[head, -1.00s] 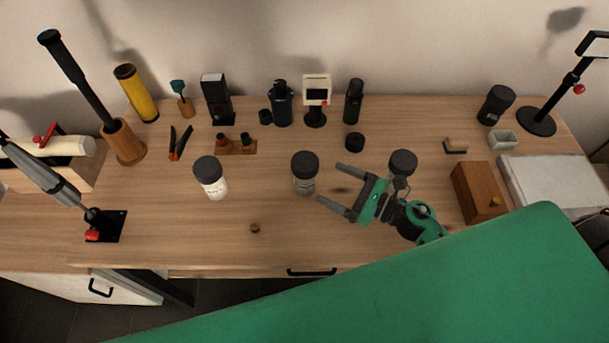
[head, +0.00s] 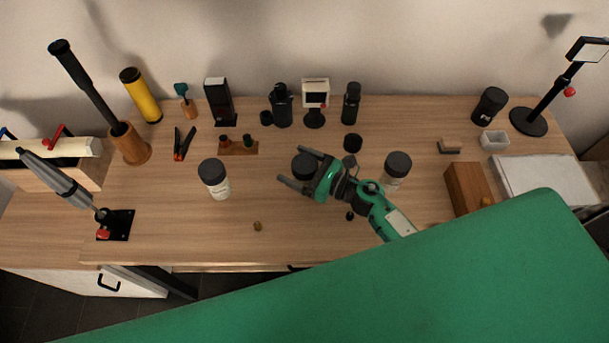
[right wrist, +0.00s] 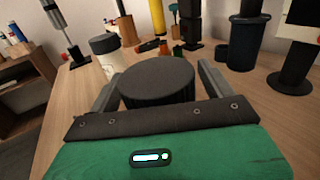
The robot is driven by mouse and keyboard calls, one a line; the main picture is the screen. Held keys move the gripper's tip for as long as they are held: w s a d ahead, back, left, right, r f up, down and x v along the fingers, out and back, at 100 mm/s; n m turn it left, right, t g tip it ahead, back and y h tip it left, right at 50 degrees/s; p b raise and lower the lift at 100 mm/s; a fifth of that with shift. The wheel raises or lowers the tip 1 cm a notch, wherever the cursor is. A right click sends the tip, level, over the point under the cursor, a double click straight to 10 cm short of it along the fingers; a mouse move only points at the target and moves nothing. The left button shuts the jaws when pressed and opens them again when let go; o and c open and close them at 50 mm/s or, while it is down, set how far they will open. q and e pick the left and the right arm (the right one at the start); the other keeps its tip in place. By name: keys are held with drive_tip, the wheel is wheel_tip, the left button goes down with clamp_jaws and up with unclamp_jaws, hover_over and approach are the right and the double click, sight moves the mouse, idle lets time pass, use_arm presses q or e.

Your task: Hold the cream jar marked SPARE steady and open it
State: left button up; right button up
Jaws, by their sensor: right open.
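Three jars with dark lids stand upright on the table: a left jar (head: 219,190), a middle jar with its lid (head: 303,163) showing, and a right jar (head: 392,183). I cannot read SPARE on any of them. My right gripper (head: 291,166) is open, its fingers on either side of the middle jar. In the right wrist view the middle jar's wide ribbed lid (right wrist: 157,80) sits between the fingers; contact cannot be told. The gripper hides most of that jar's body. The left jar also shows in the right wrist view (right wrist: 107,62). My left gripper is not in view.
Bottles, a small screen on a stand (head: 315,97) and a black cup (head: 490,105) line the back. A wooden box (head: 466,189) stands right. The front middle of the table is mostly clear.

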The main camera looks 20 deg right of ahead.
drive_tip(key=c, duration=1.1)
drive_tip(key=shift+r, duration=0.1)
wheel_tip(320, 180, up, 10)
drive_tip(key=shift+f+p, duration=0.1)
drive_tip(key=shift+p, duration=1)
drive_tip(key=o, duration=0.5)
drive_tip(key=c, duration=0.9)
drive_tip(key=shift+o, duration=0.2)
drive_tip(key=shift+s+d, duration=0.1)
drive_tip(key=shift+d, duration=0.05)
